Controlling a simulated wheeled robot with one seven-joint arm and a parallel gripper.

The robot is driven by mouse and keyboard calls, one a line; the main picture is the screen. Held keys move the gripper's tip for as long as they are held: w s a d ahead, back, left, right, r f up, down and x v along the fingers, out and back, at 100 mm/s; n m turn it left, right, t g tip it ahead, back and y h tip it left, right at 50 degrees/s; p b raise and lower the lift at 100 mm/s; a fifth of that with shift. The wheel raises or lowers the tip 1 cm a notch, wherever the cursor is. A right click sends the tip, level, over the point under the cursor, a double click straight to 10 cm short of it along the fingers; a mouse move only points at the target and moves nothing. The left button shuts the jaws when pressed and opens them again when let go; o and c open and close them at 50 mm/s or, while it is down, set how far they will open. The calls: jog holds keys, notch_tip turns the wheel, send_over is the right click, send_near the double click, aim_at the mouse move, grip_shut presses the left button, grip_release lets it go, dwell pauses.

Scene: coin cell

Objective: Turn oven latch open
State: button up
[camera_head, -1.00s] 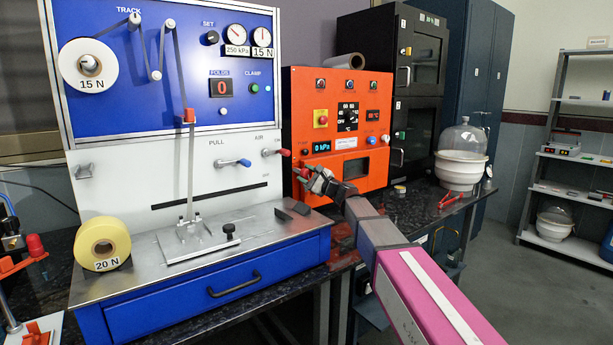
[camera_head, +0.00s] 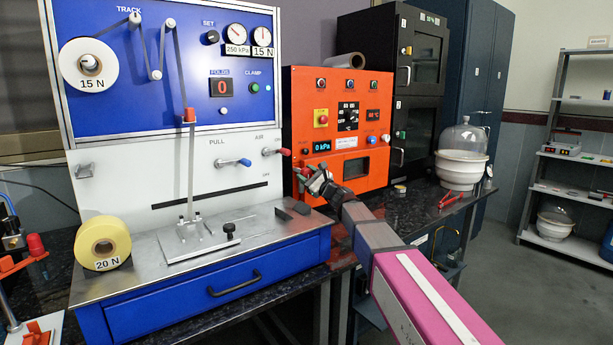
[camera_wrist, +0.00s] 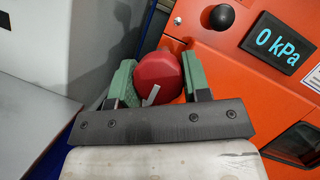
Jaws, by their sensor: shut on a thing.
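The orange oven (camera_head: 299,112) stands at the middle of the bench, with a lit "0 kPa" display (camera_head: 321,146), which also shows in the wrist view (camera_wrist: 279,44). A red rounded latch knob (camera_wrist: 178,73) sits at the oven's lower left edge, close in front of the wrist camera. My gripper (camera_wrist: 158,82) has its two green fingers on either side of this knob and is shut on it. In the head view my gripper (camera_head: 306,177) is at the oven's lower left front.
A white and blue test panel (camera_head: 120,175) with a blue drawer base stands left of the oven. A red-tipped AIR lever (camera_head: 284,152) sticks out close to my gripper. A glass-domed vessel (camera_head: 463,155) and red pliers (camera_head: 452,200) lie to the right.

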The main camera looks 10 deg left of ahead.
jog(key=o, duration=1.3)
jog(key=shift+s+d, duration=0.1)
jog(key=v, duration=1)
jog(key=shift+s+d+f, duration=0.15)
jog(key=shift+d+f, duration=0.05)
jog(key=shift+d, duration=0.05)
